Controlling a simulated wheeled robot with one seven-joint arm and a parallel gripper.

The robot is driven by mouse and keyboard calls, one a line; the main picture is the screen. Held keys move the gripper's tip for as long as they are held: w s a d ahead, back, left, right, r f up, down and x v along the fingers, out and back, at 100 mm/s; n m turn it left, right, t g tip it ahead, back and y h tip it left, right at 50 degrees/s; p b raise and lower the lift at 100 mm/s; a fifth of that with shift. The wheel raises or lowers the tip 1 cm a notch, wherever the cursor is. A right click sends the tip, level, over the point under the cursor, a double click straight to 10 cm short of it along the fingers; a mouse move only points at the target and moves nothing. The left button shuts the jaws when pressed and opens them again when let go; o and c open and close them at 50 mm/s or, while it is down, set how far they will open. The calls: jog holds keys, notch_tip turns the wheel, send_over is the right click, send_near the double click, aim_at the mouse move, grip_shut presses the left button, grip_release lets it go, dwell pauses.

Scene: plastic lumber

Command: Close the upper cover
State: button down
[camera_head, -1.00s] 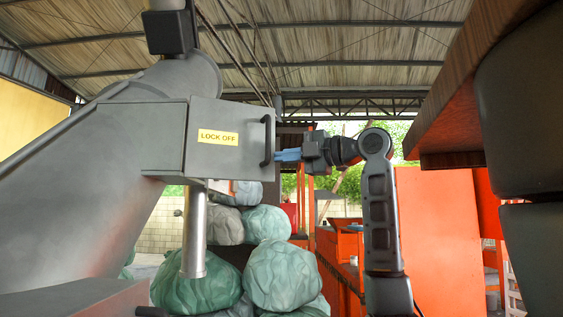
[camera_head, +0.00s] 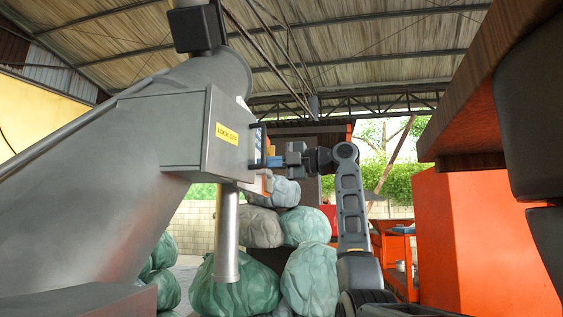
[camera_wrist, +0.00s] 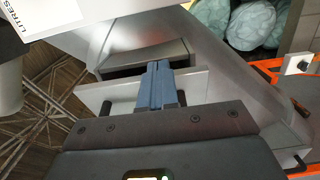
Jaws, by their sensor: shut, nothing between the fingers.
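The upper cover (camera_head: 225,136) is a grey plate with a yellow "LOCK OFF" label, on the upper housing of the grey machine. It is seen at a steep angle, and its black handle (camera_head: 257,146) is at its right edge. In the wrist view, the cover's pale plate (camera_wrist: 205,84) stands apart from the dark opening (camera_wrist: 124,70) of the housing, so the cover is ajar. My gripper (camera_head: 270,161) is at the right of the handle, with its blue fingers together and empty. The fingers (camera_wrist: 158,82) overlap the plate in the wrist view; contact is unclear.
A metal pipe (camera_head: 227,235) hangs below the housing. Several green and grey sacks (camera_head: 312,275) are piled behind and below. An orange panel (camera_head: 480,245) and a wood-like overhang (camera_head: 500,90) stand at the right. Open space lies between my arm and the orange panel.

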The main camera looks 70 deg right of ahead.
aim_at(250, 164)
jog(key=shift+w+d, duration=0.1)
jog(key=shift+w, duration=2.65)
